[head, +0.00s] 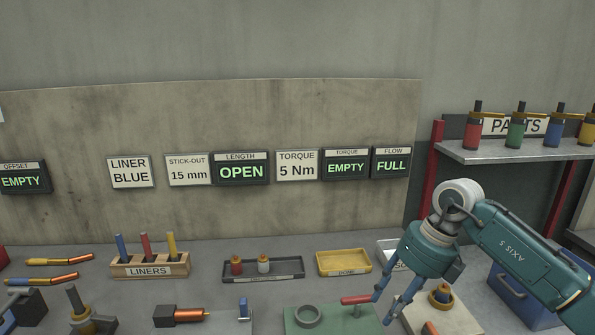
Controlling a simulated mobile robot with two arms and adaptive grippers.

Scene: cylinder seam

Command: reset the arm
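My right arm (530,255) comes in from the right and bends down at the wrist. My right gripper (382,309) points down and left, with its two blue fingers apart and nothing seen between them. Its fingertips are in front of the right edge of a green plate (335,322), close to a red-handled clamp (356,299). I cannot tell whether they touch it. My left gripper is not in view.
On the bench stand a liner rack (150,271), a dark tray (290,275) with two small bottles, a yellow tray (343,263) and a torch part (180,315). A blue box (512,293) is behind my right arm. A parts shelf (510,155) is at right.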

